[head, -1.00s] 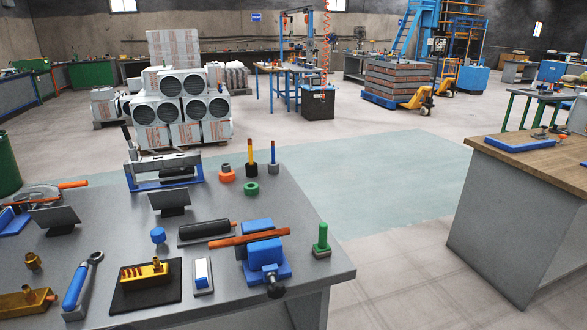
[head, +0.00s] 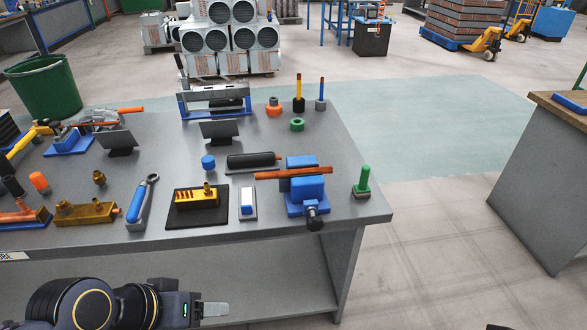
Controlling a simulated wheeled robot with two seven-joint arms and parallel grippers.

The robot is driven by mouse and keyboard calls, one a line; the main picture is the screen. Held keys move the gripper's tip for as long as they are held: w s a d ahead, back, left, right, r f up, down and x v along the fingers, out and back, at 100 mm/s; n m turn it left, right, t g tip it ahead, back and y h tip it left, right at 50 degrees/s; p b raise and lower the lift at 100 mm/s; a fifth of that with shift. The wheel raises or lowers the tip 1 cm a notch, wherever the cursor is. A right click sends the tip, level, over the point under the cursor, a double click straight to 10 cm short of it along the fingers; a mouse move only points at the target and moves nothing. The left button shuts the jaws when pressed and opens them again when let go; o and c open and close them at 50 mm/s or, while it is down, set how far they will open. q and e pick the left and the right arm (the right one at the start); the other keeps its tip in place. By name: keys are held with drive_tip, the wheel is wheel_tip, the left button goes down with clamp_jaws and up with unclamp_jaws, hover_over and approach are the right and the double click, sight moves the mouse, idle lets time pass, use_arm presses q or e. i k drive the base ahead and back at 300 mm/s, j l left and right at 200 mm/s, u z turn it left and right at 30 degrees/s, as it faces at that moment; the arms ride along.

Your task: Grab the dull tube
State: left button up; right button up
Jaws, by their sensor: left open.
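A copper-orange tube (head: 268,175) lies across the blue vise (head: 307,196) near the right end of the grey workbench (head: 345,160), its left end sticking out of the vise. Another orange tube (head: 128,110) shows at the back left by a blue-based tool (head: 69,142). I cannot tell for sure from their looks which tube is the dull one. My left gripper (head: 216,309) is at the bottom left, in front of the bench and below its top. It is open and apart from both tubes. My right gripper is not in view.
A black cylinder (head: 252,161), a blue-handled wrench (head: 142,202), a brass block on a black pad (head: 180,222) and a green post (head: 363,180) crowd the bench top. The bench's front edge lies between my left gripper and the vise. Another bench stands at right.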

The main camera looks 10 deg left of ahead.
sight(328, 170)
drive_tip(key=i+j+u, duration=0.4)
drive_tip(key=j, duration=0.25)
drive_tip(key=i+j+u, duration=0.4)
drive_tip(key=j, duration=0.2)
